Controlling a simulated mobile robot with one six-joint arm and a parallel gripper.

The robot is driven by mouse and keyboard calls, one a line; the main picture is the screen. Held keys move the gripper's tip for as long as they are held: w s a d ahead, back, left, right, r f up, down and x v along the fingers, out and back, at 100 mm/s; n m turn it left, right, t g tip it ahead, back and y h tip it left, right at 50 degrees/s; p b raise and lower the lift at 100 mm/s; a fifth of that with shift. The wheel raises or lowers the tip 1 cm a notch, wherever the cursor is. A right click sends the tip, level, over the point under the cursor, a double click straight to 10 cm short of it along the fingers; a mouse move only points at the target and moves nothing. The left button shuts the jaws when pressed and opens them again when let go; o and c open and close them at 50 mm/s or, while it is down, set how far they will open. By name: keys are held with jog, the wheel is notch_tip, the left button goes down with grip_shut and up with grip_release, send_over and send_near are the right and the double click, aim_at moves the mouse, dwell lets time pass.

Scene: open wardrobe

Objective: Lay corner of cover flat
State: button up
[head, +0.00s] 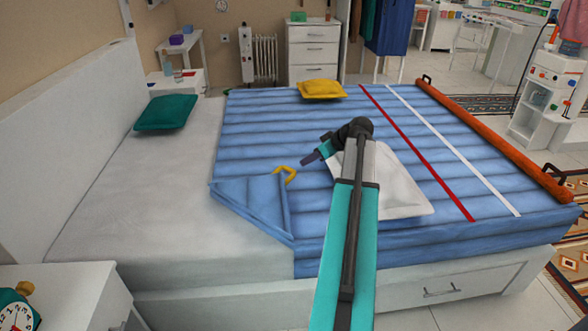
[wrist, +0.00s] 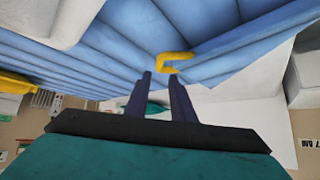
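The blue quilted cover (head: 270,130) lies over most of the bed. Its near-left corner is folded back as a flap (head: 255,200) on top of the cover. A yellow loop handle (head: 285,173) sits at the flap's tip; it also shows in the wrist view (wrist: 174,62), just beyond my fingertips. My gripper (head: 305,160) is above the cover, a little right of the handle. In the wrist view my gripper (wrist: 161,78) has its two dark fingers apart, with nothing between them. It appears not to touch the handle.
A white pillow (head: 400,190) lies on the cover, partly behind my arm. A green pillow (head: 165,112) and a yellow cushion (head: 320,89) lie farther back. An orange roll (head: 490,135) lines the bed's right end.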

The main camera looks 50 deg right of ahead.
jog(key=b+x, duration=0.1)
jog(key=x, duration=0.9)
jog(key=shift+s, duration=0.1)
grip_shut()
